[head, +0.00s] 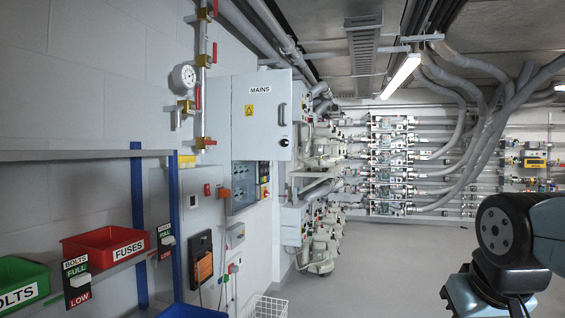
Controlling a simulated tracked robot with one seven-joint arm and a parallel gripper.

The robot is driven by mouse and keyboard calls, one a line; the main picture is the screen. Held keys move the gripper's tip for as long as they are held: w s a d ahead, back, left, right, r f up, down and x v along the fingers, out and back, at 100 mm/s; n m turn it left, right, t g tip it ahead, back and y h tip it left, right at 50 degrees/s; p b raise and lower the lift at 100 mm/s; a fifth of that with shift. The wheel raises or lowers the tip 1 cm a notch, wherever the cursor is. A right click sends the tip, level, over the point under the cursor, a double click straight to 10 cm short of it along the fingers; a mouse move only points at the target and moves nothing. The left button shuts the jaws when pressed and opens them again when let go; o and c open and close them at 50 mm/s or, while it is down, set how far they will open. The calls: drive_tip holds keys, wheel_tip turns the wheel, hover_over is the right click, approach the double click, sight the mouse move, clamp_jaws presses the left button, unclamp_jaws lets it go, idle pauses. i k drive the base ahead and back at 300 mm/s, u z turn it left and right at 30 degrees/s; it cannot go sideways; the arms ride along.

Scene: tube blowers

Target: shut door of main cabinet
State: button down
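The main cabinet door (262,118) is a light grey panel with a "MAINS" label and a yellow warning sign. It stands swung out from the left wall, with its outer face toward me. Its handle (282,112) and a dark round knob are near its right edge. The grey cabinet body (216,112) shows to the left of the door; its inside is hidden behind the door. Part of my arm shows at the lower right, well apart from the door. My gripper is not in view.
A lower cabinet with a clear window (245,187) is below the door. At the left, a blue-posted rack (137,220) holds a red fuses bin (105,247) and a green bolts bin (22,283). A white wire basket (264,307) stands at the bottom. The floor (390,265) to the right is clear.

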sight(262, 101)
drive_tip(key=u, duration=0.15)
drive_tip(key=i, duration=1.8)
drive_tip(key=u, duration=0.1)
